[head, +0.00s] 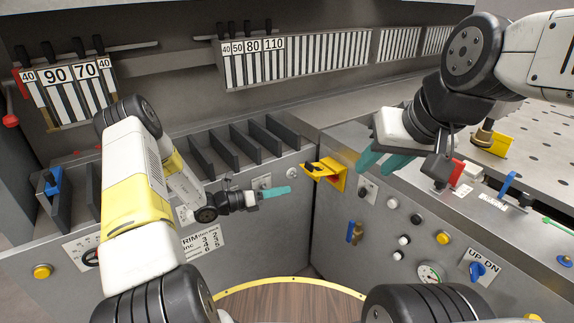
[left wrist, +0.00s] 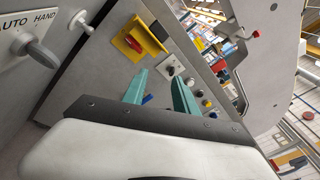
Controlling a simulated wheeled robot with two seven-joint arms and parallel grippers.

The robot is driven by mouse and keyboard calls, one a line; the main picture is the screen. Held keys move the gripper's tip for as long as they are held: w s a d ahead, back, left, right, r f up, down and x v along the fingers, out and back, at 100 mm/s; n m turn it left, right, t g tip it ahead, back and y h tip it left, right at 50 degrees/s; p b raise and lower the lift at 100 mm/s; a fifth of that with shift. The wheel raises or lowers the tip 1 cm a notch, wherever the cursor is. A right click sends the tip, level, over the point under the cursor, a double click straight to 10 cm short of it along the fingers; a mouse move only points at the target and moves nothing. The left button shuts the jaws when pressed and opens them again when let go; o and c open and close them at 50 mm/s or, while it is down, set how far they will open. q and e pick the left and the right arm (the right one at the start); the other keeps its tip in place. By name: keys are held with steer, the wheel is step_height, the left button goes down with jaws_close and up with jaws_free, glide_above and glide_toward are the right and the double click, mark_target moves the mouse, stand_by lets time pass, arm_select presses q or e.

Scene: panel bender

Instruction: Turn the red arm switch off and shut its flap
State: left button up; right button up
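The yellow switch housing (head: 336,180) is on the grey panel near the inner corner. In the left wrist view, the red switch (left wrist: 133,43) sits on its yellow plate (left wrist: 124,36). A yellow part with a black piece (left wrist: 157,32) stands out beside it and looks like the open flap. In the head view this part (head: 313,168) points left. My left gripper (head: 276,192) is left of the housing and apart from it. Its fingers are spread and empty in the left wrist view (left wrist: 160,92). My right gripper (head: 383,161) is right of the housing, open and empty.
A grey knob marked AUTO HAND (left wrist: 36,52) is at the left of the left wrist view. Knobs, a gauge (head: 430,273) and a blue UP DN switch (head: 478,270) are on the right panel. Grey slotted dividers (head: 225,150) line the left panel. A blue-handled valve (head: 355,232) is below the housing.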

arm_select(q)
steer(key=s+d+r+m+g+y, duration=0.2)
steer(key=s+r+m+g, duration=0.4)
steer(key=r+m, duration=0.5)
steer(key=shift+s+d+r+m, duration=0.25)
steer(key=shift+s+r+m, duration=0.05)
steer(key=shift+s+r, duration=0.65)
arm_select(e)
steer(key=shift+c, duration=0.4)
